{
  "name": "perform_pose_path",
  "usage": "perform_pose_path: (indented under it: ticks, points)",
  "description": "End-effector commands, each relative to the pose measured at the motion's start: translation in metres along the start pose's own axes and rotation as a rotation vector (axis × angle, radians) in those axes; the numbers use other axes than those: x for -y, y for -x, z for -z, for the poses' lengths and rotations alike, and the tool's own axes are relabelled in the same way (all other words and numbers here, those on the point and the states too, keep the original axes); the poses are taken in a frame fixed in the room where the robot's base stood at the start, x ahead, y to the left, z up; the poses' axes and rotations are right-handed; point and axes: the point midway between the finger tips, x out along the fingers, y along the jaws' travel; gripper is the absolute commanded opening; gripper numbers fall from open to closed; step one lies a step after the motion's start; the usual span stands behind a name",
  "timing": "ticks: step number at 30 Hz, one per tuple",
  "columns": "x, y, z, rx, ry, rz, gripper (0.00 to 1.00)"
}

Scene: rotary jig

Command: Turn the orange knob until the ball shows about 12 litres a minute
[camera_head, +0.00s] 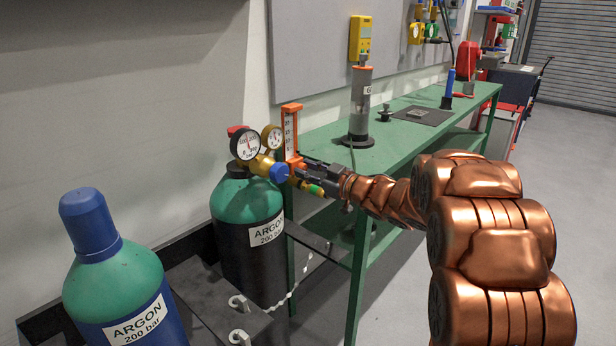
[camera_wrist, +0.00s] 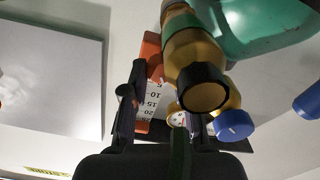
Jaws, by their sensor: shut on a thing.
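The orange flowmeter (camera_head: 290,130) stands upright beside the gauges on the argon regulator, with a white scale on its front. I cannot make out the ball. My gripper (camera_head: 304,171) reaches in from the right at the flowmeter's lower end and is shut on the orange knob (camera_head: 294,181), which is mostly hidden by the fingers. In the wrist view my gripper (camera_wrist: 163,95) has its dark fingers on either side of the scale; the knob cannot be told apart there.
A pressure gauge (camera_head: 245,145) and a blue knob (camera_head: 279,172) sit close left of my gripper. The regulator is on a green-topped argon cylinder (camera_head: 246,201); another cylinder (camera_head: 115,275) stands nearer. The green bench (camera_head: 410,135) lies behind my arm, with a grey column (camera_head: 361,100) on it.

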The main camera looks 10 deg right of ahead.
Motion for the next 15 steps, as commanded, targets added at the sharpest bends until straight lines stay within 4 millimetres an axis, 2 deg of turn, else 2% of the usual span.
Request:
perform_pose_path:
  ticks: [1, 15]
  points:
    - [0.0005, 0.0009, -0.0049, 0.003, 0.047, -0.002, 0.0]
    - [0.0015, 0.0011, -0.0068, 0.005, 0.492, -0.001, 0.0]
